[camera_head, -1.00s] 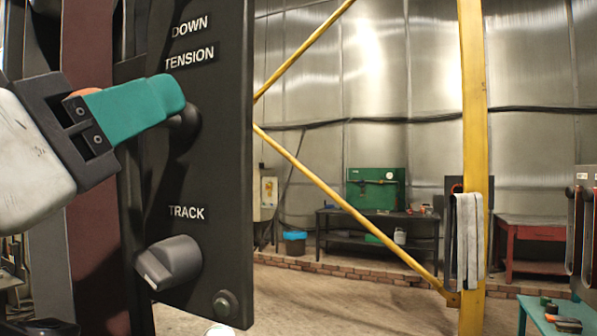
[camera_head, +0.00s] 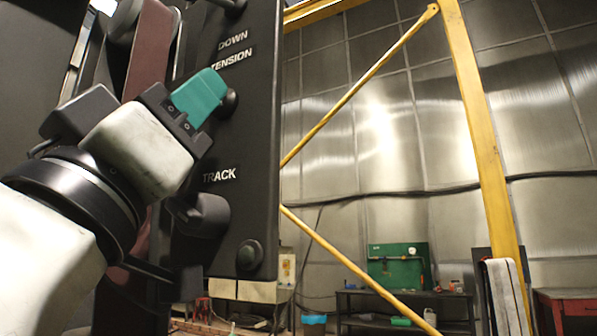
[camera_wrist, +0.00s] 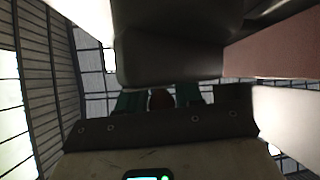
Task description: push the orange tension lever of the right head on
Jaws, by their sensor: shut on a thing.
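My gripper (camera_head: 200,95) has teal fingers and is at the dark control panel (camera_head: 255,135), just below the TENSION label (camera_head: 231,62). A dark round boss (camera_head: 230,101) shows at the fingers' right side. In the wrist view, the fingers are shut on a rounded, shaded orange-brown piece, which I take for the orange tension lever (camera_wrist: 161,100). In the head view the fingers hide the lever, so its angle cannot be told. The dark panel side fills the space just beyond the fingers in the wrist view.
A dark TRACK knob (camera_head: 205,214) sits below my gripper, with a round button (camera_head: 249,255) to its lower right. A dark red belt or column (camera_head: 148,50) stands behind on the left. A yellow post (camera_head: 480,110) with braces is at the right, and a workbench (camera_head: 405,308) stands far behind.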

